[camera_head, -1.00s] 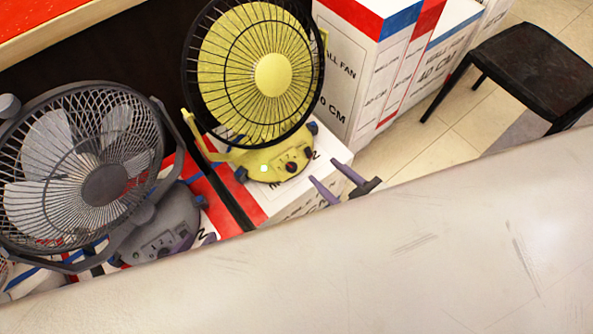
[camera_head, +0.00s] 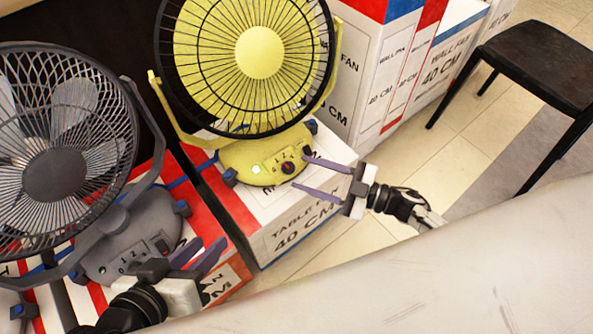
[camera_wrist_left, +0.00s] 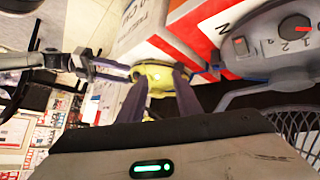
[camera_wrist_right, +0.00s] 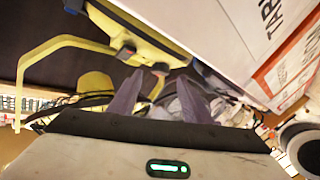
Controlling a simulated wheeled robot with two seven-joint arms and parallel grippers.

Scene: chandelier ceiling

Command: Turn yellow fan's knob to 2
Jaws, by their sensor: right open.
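The yellow fan (camera_head: 258,52) stands on a white and red box, with a green light on its base panel. Its dark knob (camera_head: 288,168) sits on the front of the base beside small numbers; its setting is too small to read. My right gripper (camera_head: 300,173) is open and empty, its fingertips just right of the knob with a small visible gap. The yellow fan's base also shows in the right wrist view (camera_wrist_right: 145,32). My left gripper (camera_head: 205,248) is open and empty, low in front of the grey fan (camera_head: 55,170). The yellow base shows between its fingers in the left wrist view (camera_wrist_left: 156,76).
The grey fan stands left of the yellow one, with its own knob (camera_wrist_left: 296,28). The table fan box (camera_head: 290,232) is under the yellow fan. Tall wall fan boxes (camera_head: 365,75) stand behind right. A black stool (camera_head: 540,65) stands on tiled floor at right.

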